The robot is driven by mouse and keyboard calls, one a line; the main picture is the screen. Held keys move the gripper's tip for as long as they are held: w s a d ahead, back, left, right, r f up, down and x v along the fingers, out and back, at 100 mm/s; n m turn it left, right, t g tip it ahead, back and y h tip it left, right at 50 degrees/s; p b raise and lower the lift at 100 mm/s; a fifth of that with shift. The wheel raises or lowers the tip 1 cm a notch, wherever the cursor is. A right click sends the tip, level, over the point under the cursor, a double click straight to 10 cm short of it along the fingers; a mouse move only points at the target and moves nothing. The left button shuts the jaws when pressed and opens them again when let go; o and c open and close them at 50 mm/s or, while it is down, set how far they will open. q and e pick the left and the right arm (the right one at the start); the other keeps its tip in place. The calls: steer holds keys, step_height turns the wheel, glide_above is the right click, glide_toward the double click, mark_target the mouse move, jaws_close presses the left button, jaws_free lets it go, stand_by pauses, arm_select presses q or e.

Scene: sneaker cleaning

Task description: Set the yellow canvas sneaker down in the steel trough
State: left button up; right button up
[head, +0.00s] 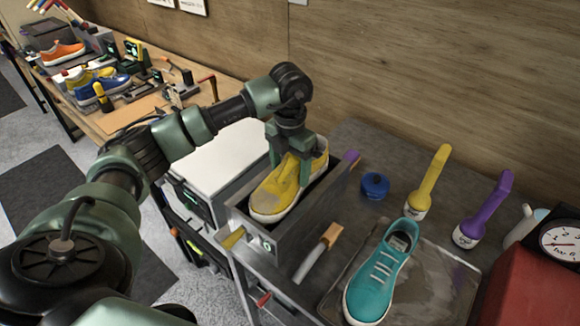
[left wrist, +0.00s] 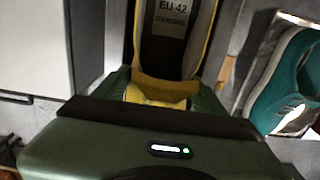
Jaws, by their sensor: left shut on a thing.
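The yellow canvas sneaker (head: 276,195) has a white sole and a dirty patch on its side. It is in or just over the steel trough (head: 340,190), toe toward the trough's near end; I cannot tell whether its sole touches the trough floor. My left gripper (head: 292,168) comes down from above and is shut on the sneaker. In the left wrist view the sneaker (left wrist: 165,88) sits between the green fingers, with its insole marked EU 42 showing. My right gripper is in neither view.
A teal sneaker (head: 377,275) lies on a wet tray (head: 440,262) at right. A blue pot (head: 375,185), a yellow brush (head: 429,180) and a purple brush (head: 485,208) stand behind it. A wood-and-white tool (head: 317,254) lies beside the trough. A white-topped cabinet (head: 215,150) adjoins left.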

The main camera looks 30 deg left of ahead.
arm_select(q)
steer(key=shift+f, duration=0.15)
steer(key=o, duration=1.8)
